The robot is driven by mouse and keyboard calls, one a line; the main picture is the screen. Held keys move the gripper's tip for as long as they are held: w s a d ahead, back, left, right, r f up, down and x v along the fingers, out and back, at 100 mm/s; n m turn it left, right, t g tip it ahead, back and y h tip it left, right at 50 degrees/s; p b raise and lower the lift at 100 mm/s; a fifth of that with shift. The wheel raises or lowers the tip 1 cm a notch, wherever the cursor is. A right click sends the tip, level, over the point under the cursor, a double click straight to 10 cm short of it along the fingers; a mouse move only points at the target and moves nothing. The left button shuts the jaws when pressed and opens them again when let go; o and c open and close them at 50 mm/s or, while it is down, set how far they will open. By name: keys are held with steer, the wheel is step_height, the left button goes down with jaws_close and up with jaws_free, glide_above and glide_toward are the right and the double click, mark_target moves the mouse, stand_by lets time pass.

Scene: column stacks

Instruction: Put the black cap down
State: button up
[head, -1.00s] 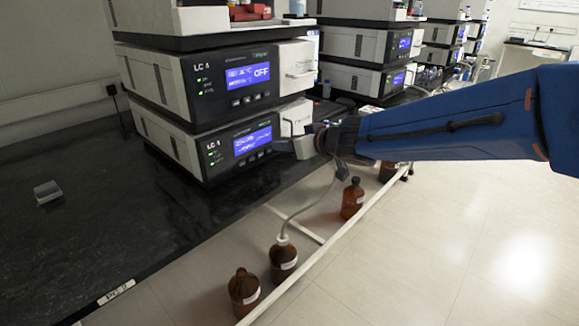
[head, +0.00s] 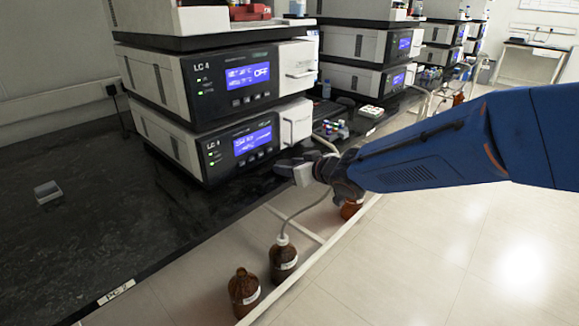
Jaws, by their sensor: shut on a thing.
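My gripper (head: 287,168) is over the front edge of the dark bench, in front of the lower LC 4 unit (head: 235,140). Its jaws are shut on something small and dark. I take this to be the black cap, but it hardly stands out from the dark fingers. A brown bottle (head: 243,293) at the lower centre shows a bare brown neck with no cap. A second brown bottle (head: 283,264) has a white cap with a tube in it. A third brown bottle (head: 351,209) is mostly hidden behind my gripper and wrist.
A small grey open box (head: 48,192) lies on the dark bench (head: 90,245) at left, with clear bench around it. A white rail (head: 300,289) runs in front of the bottles. Small vials (head: 331,129) stand on the bench right of the LC 4 units.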

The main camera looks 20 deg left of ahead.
steer(key=o, duration=1)
steer(key=shift+f, duration=0.1)
steer(key=shift+s+d+r, duration=0.2)
steer(key=shift+d+r, duration=0.15)
steer(key=v, duration=1.1)
steer(key=shift+f, duration=0.15)
